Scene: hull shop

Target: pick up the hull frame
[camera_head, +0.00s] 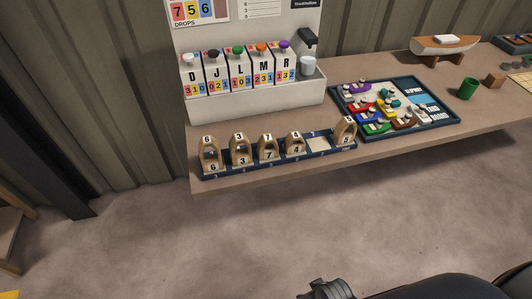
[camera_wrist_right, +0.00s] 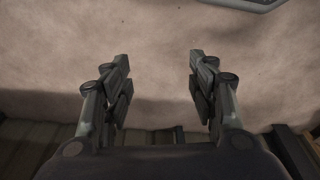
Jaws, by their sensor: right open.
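Several wooden arch-shaped hull frames with number labels stand upright in a row on a dark blue rack (camera_head: 250,165) near the bench's front edge. They include the frames at the left end (camera_head: 208,146), second (camera_head: 239,143), third (camera_head: 268,142), fourth (camera_head: 295,141) and right end (camera_head: 345,128). One slot between the fourth and the right-end frame holds no frame. I cannot tell which frame is meant. My right gripper (camera_wrist_right: 158,68) is open and empty above bare floor in the wrist view. A dark part of my arm shows at the head view's bottom edge. My left gripper is not seen.
The bench (camera_head: 400,142) also carries a dispenser (camera_head: 250,103) with lettered cartons, a blue tray (camera_head: 447,117) of coloured parts, a boat hull model (camera_head: 443,49), a green cup (camera_head: 467,88) and a wooden block (camera_head: 494,80). The floor (camera_head: 200,240) before the bench is clear.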

